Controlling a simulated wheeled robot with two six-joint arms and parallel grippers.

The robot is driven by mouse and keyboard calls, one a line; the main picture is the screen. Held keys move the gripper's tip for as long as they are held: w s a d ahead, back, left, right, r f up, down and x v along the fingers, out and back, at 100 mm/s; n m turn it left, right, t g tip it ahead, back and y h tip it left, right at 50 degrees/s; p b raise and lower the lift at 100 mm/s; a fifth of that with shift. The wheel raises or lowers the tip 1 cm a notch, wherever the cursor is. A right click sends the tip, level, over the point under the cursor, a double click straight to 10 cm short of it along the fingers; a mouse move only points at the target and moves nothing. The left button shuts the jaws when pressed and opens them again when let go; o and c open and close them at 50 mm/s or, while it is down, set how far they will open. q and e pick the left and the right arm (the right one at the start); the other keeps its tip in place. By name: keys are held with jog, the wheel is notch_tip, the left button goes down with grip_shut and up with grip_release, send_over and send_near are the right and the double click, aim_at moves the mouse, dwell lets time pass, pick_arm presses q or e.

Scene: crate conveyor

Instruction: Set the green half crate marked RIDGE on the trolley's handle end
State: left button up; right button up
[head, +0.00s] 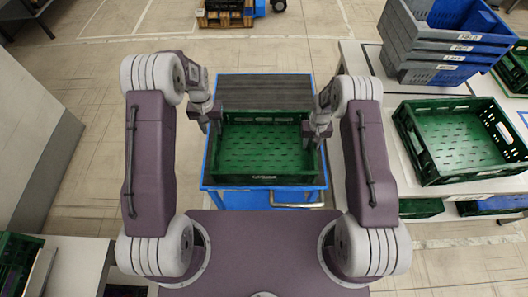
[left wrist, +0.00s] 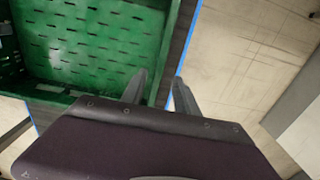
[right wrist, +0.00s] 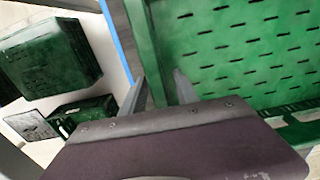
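The green half crate (head: 264,180) is over the near part of the blue trolley (head: 214,190), at the end with the metal handle (head: 300,205). It looks level and empty; its wall marking is too small to read. My left gripper (head: 213,122) is at its left wall and my right gripper (head: 314,130) at its right wall. In the left wrist view the fingers (left wrist: 160,78) stand apart on either side of the wall rim, with a gap. The fingers in the right wrist view (right wrist: 161,76) do likewise. Whether the crate's underside touches the deck is hidden.
The trolley's dark far deck (head: 265,90) is bare. On the right, a white table (head: 400,190) holds another green crate (head: 462,182) and stacked blue-grey crates (head: 430,50). A grey cabinet (head: 40,120) stands at left. A loaded pallet (head: 225,15) is far off.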

pick_arm(q)
jog(key=shift+r, duration=0.55)
pick_arm(e)
jog(key=shift+r, duration=0.1)
notch_tip(320, 180, up, 12)
jog(key=shift+f, duration=0.1)
